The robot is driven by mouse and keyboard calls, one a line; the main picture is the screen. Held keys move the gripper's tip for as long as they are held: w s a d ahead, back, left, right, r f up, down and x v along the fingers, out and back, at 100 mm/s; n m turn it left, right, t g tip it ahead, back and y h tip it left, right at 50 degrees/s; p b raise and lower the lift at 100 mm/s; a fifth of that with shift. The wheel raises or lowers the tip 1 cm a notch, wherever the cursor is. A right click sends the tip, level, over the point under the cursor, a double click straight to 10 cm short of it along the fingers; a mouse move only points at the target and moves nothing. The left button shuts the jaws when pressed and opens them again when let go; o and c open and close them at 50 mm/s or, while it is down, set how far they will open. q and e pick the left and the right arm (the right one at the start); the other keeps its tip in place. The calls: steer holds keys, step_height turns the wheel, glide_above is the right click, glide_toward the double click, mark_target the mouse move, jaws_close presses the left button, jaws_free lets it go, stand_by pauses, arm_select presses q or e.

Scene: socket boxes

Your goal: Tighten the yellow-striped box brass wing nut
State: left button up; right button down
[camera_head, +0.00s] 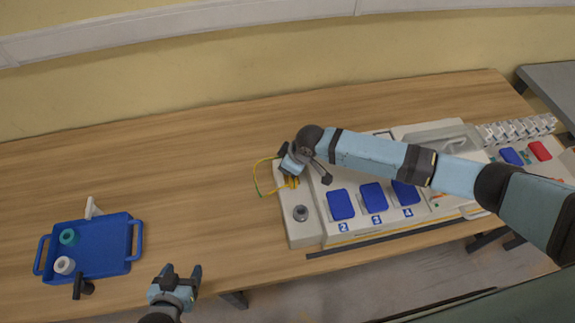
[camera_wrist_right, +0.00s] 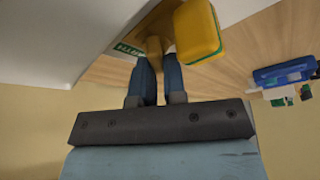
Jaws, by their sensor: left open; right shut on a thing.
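The pale box with a yellow stripe along its front edge (camera_head: 301,237) lies on the table under my right arm. My right gripper (camera_head: 289,166) is at its back left corner. In the right wrist view my right gripper (camera_wrist_right: 158,72) is shut on the brass wing nut (camera_wrist_right: 153,46), of which only a small part shows between and above the fingers. A green label (camera_wrist_right: 128,50) lies beside it and a yellow block (camera_wrist_right: 198,32) stands close to its right. My left gripper (camera_head: 181,273) is open and empty near the front table edge.
A yellow-green wire (camera_head: 256,184) loops out left of the box. Blue socket covers (camera_head: 341,204) sit on its top. A blue tray (camera_head: 105,263) with a teal and a white spool stands at the left.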

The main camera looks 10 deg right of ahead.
steer(key=m, duration=0.2)
steer(key=m+t+h, duration=0.1)
steer(key=m, duration=0.1)
steer(key=shift+w+r+m, duration=0.1)
steer(key=shift+w+m, duration=0.05)
steer(key=shift+m, duration=0.15)
steer(key=m+h, duration=0.1)
steer(key=m, duration=0.2)
steer(key=shift+d+t, duration=0.2)
steer(key=shift+t, duration=0.2)
steer(key=shift+w+d+m+h, duration=0.15)
steer(key=shift+m+h, duration=0.65)
steer(key=shift+m, duration=0.6)
steer(key=shift+r, duration=0.1)
steer(key=c, duration=1.5)
jaws_free()
steer(key=shift+o, duration=0.2)
